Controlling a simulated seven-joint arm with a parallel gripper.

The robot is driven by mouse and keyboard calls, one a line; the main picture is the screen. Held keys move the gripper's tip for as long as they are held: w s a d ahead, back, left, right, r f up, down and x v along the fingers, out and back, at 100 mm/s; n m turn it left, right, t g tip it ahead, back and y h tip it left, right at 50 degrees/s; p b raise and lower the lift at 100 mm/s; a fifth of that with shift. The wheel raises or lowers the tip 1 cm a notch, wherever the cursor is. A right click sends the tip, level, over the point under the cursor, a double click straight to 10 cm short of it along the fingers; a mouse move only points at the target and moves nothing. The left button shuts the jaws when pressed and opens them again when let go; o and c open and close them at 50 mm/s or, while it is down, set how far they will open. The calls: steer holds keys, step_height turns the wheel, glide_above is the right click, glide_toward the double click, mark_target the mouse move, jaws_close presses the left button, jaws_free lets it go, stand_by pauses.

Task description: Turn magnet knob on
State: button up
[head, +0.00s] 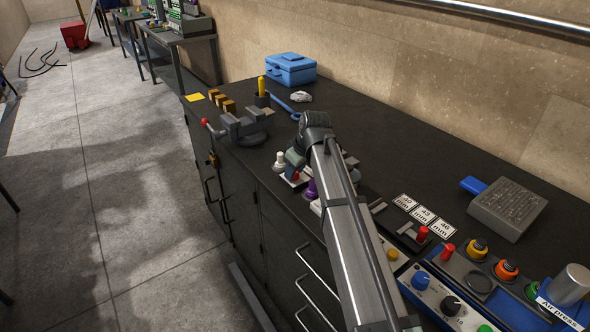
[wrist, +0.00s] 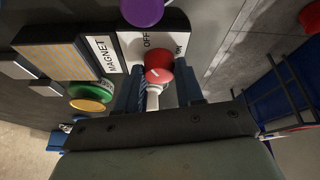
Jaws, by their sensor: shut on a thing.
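The red magnet knob (wrist: 158,68) sits on a white plate (wrist: 130,48) labelled MAGNET, OFF and ON in the wrist view. OFF is printed above the knob and ON to its upper right. A small pale mark shows on the knob, but I cannot tell exactly which label it faces. My gripper (wrist: 157,85) is shut on the knob, with one finger at its left and one at its right. In the head view the red knob (head: 293,174) shows beside my gripper, low over the dark bench; the fingertips are mostly hidden there.
A purple knob (head: 310,189) and a white knob (head: 280,160) stand close to the red one. A grey vise (head: 242,128) is farther back. A blue toolbox (head: 291,68) stands by the wall. A panel with a blue knob (head: 420,280) is at the front right.

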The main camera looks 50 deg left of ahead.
steer(key=shift+c, duration=0.7)
steer(key=shift+m, duration=0.3)
steer(key=m+t, duration=0.1)
steer(key=m, duration=0.1)
steer(key=shift+s+m, duration=0.15)
steer(key=shift+m, duration=0.25)
steer(key=m+t, duration=0.1)
steer(key=m, duration=0.1)
steer(key=m+t+h, duration=0.1)
steer(key=m, duration=0.2)
steer(key=shift+s+a, duration=0.15)
steer(key=shift+a, duration=0.05)
steer(key=m, duration=0.2)
steer(key=m+t+h, duration=0.1)
steer(key=m, duration=0.1)
steer(key=shift+a+m+h, duration=0.1)
steer(key=shift+m+h, duration=0.2)
steer(key=shift+m, duration=0.1)
steer(key=m, duration=0.2)
steer(key=m+h, duration=0.1)
steer(key=m, duration=0.1)
steer(key=shift+a+t+h, duration=0.1)
steer(key=shift+t+h, duration=0.2)
steer(key=shift+t, duration=0.1)
steer(key=shift+s+m, duration=0.1)
steer(key=shift+m, duration=0.2)
